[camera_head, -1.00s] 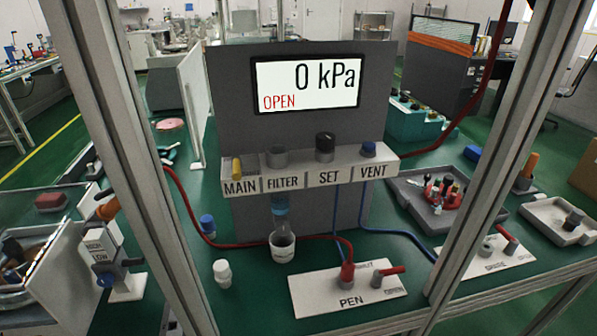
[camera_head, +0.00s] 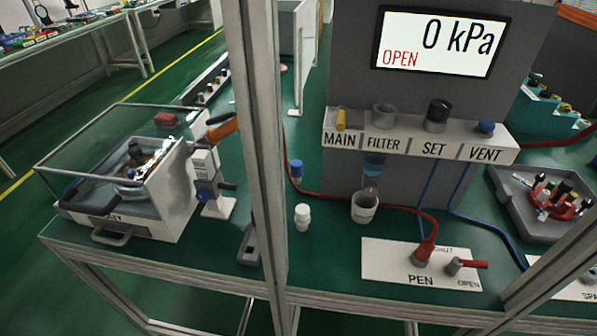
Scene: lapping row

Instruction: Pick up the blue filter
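A small blue cylinder (camera_head: 296,169), which looks like the blue filter, stands on the green bench top just right of the metal post. A similar white piece (camera_head: 302,217) stands nearer the front edge. The grey panel has a white ledge (camera_head: 415,146) marked MAIN, FILTER, SET and VENT. A grey ring-shaped socket (camera_head: 384,116) sits above the FILTER label, with a clear bluish tube (camera_head: 373,168) below it. A white cup (camera_head: 364,206) stands under the tube. My gripper is not in view.
An upright metal post (camera_head: 262,170) stands in front of the bench, close left of the blue cylinder. A red hose (camera_head: 330,197) runs behind the cylinder to the PEN plate (camera_head: 400,270). A clear-lidded box (camera_head: 125,190) stands at left. Some bench is clear around the white piece.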

